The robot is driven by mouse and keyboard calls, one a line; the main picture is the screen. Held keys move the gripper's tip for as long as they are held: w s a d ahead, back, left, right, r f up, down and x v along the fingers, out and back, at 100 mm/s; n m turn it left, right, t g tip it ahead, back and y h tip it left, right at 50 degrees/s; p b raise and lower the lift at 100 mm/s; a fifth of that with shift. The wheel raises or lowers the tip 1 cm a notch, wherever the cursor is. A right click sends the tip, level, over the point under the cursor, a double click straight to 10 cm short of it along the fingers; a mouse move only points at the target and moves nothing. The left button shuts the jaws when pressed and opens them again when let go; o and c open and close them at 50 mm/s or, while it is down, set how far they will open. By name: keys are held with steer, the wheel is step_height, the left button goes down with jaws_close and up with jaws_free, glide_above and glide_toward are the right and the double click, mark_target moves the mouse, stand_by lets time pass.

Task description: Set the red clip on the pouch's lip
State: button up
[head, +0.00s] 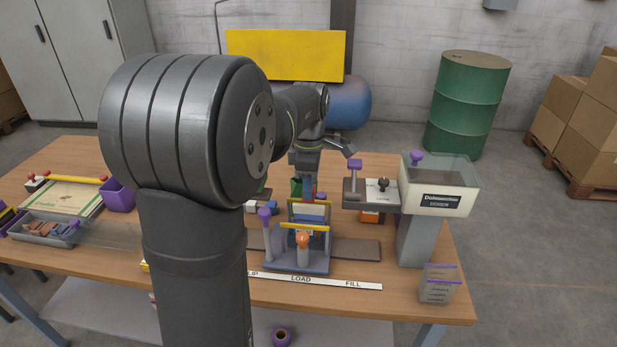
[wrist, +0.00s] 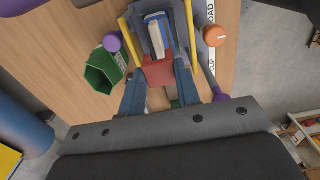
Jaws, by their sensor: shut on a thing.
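The red clip (wrist: 158,70) shows in the wrist view between the blue fingertips of my gripper (wrist: 160,78); my gripper is shut on it. Just beyond it, a blue and white piece, apparently the pouch (wrist: 155,32), sits between the yellow bars of a stand (wrist: 213,37). The clip is at the near end of this piece; I cannot tell whether they touch. In the head view my gripper (head: 308,188) points down behind the stand (head: 290,265), and the clip is not clear there.
A green hexagonal cup (wrist: 103,72) is left of my fingers in the wrist view. The stand has purple knobs and an orange knob (head: 302,240). A grey hopper (head: 415,230) stands right of it, with clear purple-edged packs (head: 440,283) in front. A purple bin (head: 118,195) is at left.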

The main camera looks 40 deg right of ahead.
mark_target(309, 205)
steer(key=shift+f, duration=0.65)
steer(key=shift+f, duration=0.15)
steer(key=shift+f, duration=1.2)
steer(key=o, duration=1)
step_height(309, 205, up, 17)
steer(key=shift+r, duration=0.2)
